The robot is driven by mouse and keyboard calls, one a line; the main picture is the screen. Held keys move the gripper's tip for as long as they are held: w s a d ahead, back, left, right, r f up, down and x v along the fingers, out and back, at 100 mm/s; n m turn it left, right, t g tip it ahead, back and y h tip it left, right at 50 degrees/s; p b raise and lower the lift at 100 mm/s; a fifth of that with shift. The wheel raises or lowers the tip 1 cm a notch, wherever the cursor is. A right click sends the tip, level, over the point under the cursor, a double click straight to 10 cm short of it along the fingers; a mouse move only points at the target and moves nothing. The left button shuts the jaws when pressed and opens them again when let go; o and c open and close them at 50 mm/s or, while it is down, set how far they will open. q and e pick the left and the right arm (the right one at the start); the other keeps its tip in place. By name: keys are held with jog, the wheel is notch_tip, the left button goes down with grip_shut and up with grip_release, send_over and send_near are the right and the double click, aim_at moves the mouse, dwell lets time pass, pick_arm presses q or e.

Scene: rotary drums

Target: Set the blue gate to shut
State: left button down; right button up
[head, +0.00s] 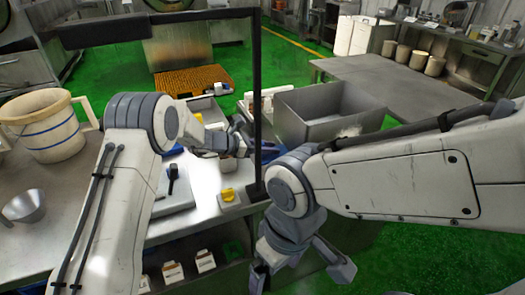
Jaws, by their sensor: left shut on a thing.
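Blue parts that look like the blue gate (268,152) show just right of a dark upright post, at the far side of the workbench. They are small and partly covered, so I cannot tell how far open or shut the gate stands. My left gripper (240,143) reaches in from the left to this spot, behind the bench's middle. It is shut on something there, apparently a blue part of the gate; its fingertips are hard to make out. My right gripper (302,275) hangs at the lower right, pointing down, with its fingers spread and empty.
A dark frame post (256,90) rises at the bench's right edge. A yellow knob (228,195) sits on a small box nearby. A beige bucket (45,125) and metal bowl (25,206) stand left. A grey open bin (320,112) is beyond the post.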

pick_arm(q)
jog(key=shift+d+r, duration=0.1)
jog(key=shift+d, duration=0.1)
jog(key=c, duration=0.9)
grip_release()
jog(key=o, duration=0.3)
jog(key=shift+d, duration=0.2)
jog(key=shift+a, duration=0.2)
jog(key=shift+a, duration=0.15)
jog(key=b+v, duration=0.1)
jog(key=v, duration=0.9)
jog(key=shift+b, duration=0.3)
